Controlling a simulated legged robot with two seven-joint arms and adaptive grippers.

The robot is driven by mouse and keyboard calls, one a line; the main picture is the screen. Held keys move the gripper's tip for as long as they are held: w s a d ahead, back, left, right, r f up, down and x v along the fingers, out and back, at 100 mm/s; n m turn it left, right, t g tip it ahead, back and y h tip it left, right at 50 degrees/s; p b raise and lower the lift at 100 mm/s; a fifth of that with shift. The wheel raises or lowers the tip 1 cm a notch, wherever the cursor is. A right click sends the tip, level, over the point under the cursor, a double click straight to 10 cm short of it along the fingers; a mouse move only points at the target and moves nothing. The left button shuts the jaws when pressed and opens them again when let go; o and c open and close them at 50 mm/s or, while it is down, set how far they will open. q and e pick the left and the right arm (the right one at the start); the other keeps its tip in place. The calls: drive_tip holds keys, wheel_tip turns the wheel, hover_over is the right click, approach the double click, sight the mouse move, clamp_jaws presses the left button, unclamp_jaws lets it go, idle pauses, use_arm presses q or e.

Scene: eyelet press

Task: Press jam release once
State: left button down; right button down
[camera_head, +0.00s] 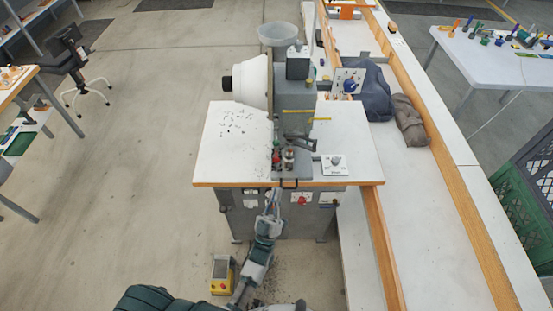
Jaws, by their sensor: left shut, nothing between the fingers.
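The eyelet press (293,120) stands on a white worktop (228,160) with a wooden edge, with a large white drum (252,80) on its left side. My left gripper (273,194) is shut and empty at the worktop's front edge, in front of the cabinet, below the press's front parts. A small red round control (302,200) is on the cabinet front, to the right of the gripper and apart from it. A white plate with a grey knob (335,162) lies right of the press. I cannot read which control is the jam release. My right gripper is not in view.
A yellow foot pedal box (222,275) sits on the floor beside my left arm. A long white bench with wooden rails (430,230) runs along the right, with dark cloth bundles (410,120) on it. The floor at left is mostly clear.

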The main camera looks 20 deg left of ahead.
sight(277, 159)
use_arm(q)
drive_tip(key=shift+w, duration=0.1)
drive_tip(key=w+a+b, duration=0.2)
drive_tip(key=w+b, duration=0.1)
drive_tip(key=w, duration=0.5)
drive_tip(key=shift+w+a, duration=0.2)
drive_tip(key=shift+a, duration=0.05)
idle(1.5)
drive_tip(key=shift+w+a, duration=0.15)
drive_tip(key=shift+w, duration=0.2)
drive_tip(key=shift+w+a+b, duration=0.2)
drive_tip(key=shift+w+b, duration=0.3)
drive_tip(key=shift+w, duration=0.2)
idle(0.8)
drive_tip(key=shift+s, duration=0.1)
idle(0.3)
drive_tip(key=shift+s+d+p, duration=0.2)
drive_tip(key=shift+s+p, duration=0.1)
drive_tip(key=shift+s, duration=0.25)
drive_tip(key=shift+s+d+p, duration=0.15)
drive_tip(key=shift+s+p, duration=0.1)
drive_tip(key=shift+s, duration=0.25)
